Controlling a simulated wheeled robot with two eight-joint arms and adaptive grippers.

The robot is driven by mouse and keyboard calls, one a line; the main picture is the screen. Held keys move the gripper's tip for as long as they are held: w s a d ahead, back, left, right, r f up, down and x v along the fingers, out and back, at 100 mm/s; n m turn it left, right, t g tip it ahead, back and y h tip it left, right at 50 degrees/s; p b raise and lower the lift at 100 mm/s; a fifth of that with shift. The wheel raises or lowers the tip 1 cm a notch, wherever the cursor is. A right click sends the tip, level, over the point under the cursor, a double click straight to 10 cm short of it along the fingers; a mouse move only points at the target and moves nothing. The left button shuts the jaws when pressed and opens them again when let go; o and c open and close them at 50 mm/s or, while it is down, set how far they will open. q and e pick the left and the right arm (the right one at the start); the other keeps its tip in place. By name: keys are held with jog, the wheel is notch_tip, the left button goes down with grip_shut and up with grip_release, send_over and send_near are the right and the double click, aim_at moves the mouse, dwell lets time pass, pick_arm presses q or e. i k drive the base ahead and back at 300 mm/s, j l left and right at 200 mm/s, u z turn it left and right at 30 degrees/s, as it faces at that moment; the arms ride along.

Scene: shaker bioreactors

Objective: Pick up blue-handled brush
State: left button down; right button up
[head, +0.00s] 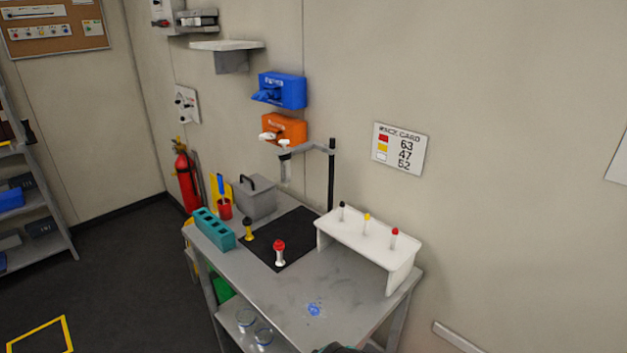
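A thin blue handle (221,184), which looks like that of the blue-handled brush, stands upright in a small red cup (225,210) at the back left of the grey table (320,285). The brush's other end is hidden in the cup. Neither gripper can be made out. Only a small dark part, perhaps mine, shows at the bottom edge of the head view, far from the cup.
Around the cup are a teal block with holes (214,228), a grey lidded box (255,197) and a yellow item (214,196). A black mat (290,250) bears two capped pieces and a stand. A white rack (365,243) stands right. The front tabletop is mostly clear.

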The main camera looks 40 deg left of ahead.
aim_at(221, 185)
jog(key=u, duration=2.1)
